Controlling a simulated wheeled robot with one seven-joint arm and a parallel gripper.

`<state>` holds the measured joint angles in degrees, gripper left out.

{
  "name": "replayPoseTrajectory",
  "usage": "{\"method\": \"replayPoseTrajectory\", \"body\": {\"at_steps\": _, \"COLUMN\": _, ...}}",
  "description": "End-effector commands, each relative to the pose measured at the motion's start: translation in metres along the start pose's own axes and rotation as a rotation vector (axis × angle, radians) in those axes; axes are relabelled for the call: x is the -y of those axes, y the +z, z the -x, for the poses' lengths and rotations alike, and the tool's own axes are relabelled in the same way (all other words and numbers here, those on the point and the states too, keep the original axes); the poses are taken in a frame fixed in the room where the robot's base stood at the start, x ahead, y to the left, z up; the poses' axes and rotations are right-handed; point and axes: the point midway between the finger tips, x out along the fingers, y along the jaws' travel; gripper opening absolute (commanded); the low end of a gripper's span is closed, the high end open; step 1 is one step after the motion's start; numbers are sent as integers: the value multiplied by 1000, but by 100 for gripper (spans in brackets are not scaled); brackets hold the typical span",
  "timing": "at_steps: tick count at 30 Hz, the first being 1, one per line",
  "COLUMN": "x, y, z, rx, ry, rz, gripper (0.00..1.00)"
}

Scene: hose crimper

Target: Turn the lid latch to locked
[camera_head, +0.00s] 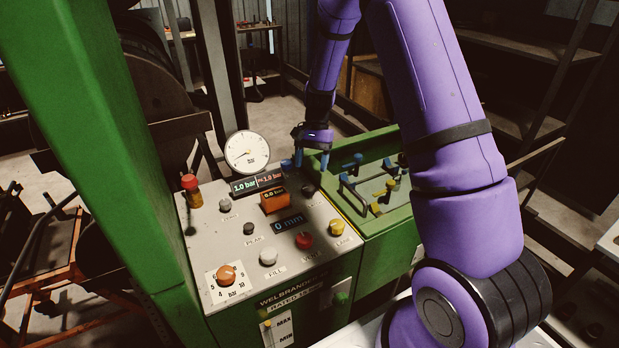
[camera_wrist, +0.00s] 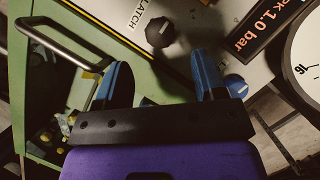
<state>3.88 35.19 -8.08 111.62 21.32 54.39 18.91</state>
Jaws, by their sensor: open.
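The lid latch is a dark faceted knob (camera_wrist: 160,33) beside the printed word LATCH on the pale panel in the wrist view. A short pale mark shows on it, but I cannot tell which setting it points to. In the head view the dark knob (camera_head: 308,189) sits near the panel's back right edge, just below my gripper. My gripper (camera_head: 311,162) is open and empty, with blue fingers pointing down. In the wrist view the knob lies just beyond the gap between the fingertips (camera_wrist: 160,64), apart from both.
The control panel (camera_head: 205,255) carries a round pressure gauge (camera_head: 247,152), small displays and several other knobs, including a red one (camera_head: 304,240). A green lid with a bar handle (camera_head: 352,193) lies to the right. A green post (camera_head: 75,110) stands at left.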

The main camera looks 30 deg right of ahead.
Motion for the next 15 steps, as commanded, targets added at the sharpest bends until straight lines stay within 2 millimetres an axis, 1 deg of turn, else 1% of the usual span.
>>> {"method": "replayPoseTrajectory", "body": {"at_steps": 1, "x": 0, "y": 0, "z": 10, "rx": -2, "ry": -2, "rz": 0, "gripper": 64}}
{"method": "replayPoseTrajectory", "body": {"at_steps": 6, "x": 0, "y": 0, "z": 31, "rx": -1, "ry": -1, "rz": -1, "gripper": 64}}
{"method": "replayPoseTrajectory", "body": {"at_steps": 10, "x": 0, "y": 0, "z": 39, "rx": 0, "ry": 0, "rz": -1, "gripper": 64}}
{"method": "replayPoseTrajectory", "body": {"at_steps": 15, "x": 0, "y": 0, "z": 41, "rx": 1, "ry": 1, "rz": -1, "gripper": 64}}
